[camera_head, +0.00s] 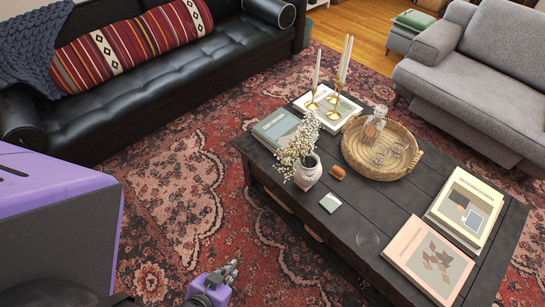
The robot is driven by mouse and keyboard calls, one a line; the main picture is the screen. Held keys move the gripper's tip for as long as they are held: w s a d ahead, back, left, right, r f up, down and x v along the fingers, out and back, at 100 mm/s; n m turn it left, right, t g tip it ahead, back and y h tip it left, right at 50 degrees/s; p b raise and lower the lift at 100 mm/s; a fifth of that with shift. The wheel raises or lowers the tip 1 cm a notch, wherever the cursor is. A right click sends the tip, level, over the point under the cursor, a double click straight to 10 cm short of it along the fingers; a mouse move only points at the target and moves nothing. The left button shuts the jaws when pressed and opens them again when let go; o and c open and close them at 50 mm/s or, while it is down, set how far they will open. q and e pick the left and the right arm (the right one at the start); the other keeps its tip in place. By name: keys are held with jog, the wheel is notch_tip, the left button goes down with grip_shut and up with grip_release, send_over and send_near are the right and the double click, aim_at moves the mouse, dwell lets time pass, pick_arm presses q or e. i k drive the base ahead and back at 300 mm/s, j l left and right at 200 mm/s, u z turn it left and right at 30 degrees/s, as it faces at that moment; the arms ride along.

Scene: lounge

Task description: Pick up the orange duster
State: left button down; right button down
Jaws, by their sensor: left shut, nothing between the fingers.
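A small orange-brown block (337,172), which looks like the orange duster, lies on the dark coffee table (400,208). It sits between the white flower vase and the wicker tray. My left gripper (232,268) is low in the picture, over the patterned rug and left of the table. It is shut and empty, well apart from the duster. My right gripper is not in view.
Around the duster stand the vase (307,172) with white flowers, a wicker tray (408,167) with a glass decanter (373,125), and a pale square coaster (330,203). Candlesticks (336,108) and books (430,262) occupy the table ends. A black sofa (150,90) and grey sofa (470,95) flank the rug.

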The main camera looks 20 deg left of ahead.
aim_at(336, 171)
jog(key=i+j, duration=0.25)
jog(key=j, duration=0.2)
jog(key=i+j+z, duration=0.2)
jog(key=j+z, duration=0.2)
jog(key=i+j+z, duration=0.1)
jog(key=j+z, duration=0.25)
jog(key=z, duration=1.1)
jog(key=i+j, duration=0.15)
jog(key=j, duration=0.15)
jog(key=i+j, duration=0.15)
jog(key=j, duration=0.15)
